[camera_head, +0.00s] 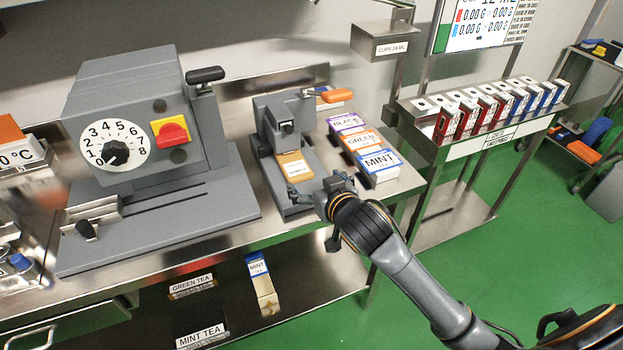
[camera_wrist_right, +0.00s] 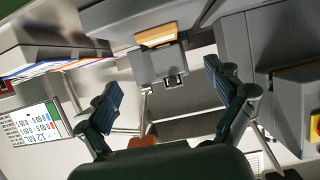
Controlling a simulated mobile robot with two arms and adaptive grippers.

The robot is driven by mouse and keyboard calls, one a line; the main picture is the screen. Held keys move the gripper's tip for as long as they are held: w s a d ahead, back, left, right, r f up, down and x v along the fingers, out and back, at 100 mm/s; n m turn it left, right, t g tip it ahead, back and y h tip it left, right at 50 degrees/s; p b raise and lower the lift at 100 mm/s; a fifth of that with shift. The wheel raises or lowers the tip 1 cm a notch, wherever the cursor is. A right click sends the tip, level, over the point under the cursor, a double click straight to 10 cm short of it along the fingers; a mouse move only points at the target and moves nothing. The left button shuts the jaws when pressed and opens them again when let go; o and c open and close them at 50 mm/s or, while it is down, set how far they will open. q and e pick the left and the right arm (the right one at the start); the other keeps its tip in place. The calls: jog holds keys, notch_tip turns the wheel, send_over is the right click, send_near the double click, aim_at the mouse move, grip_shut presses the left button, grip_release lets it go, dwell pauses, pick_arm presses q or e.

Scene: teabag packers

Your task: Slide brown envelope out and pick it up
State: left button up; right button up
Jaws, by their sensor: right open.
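The brown envelope (camera_head: 294,164) lies flat in the small grey sealing machine (camera_head: 268,119), with a white label on its top. Its near end sticks out toward the front of the machine. In the right wrist view a brown strip of it (camera_wrist_right: 158,34) shows at the grey machine head. My right gripper (camera_head: 314,189) is open at the front of the machine, just in front of the envelope. In the right wrist view its two blue-padded fingers (camera_wrist_right: 161,78) are spread apart with nothing between them. My left gripper is not in view.
Black, green and mint tea boxes (camera_head: 378,165) stand right of the machine. A large grey machine with a dial (camera_head: 150,140) stands to its left. A rack of red and blue packets (camera_head: 490,105) is farther right. A mint box (camera_head: 260,280) sits on the lower shelf.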

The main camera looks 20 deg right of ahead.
aim_at(294, 164)
jog(key=shift+r, duration=0.1)
jog(key=p+x, duration=0.1)
jog(key=x, duration=1.3)
jog(key=shift+a, duration=0.1)
jog(key=shift+r, duration=0.1)
jog(key=shift+c, duration=0.3)
jog(key=c, duration=1.2)
jog(key=shift+o, duration=0.2)
jog(key=shift+s, duration=0.15)
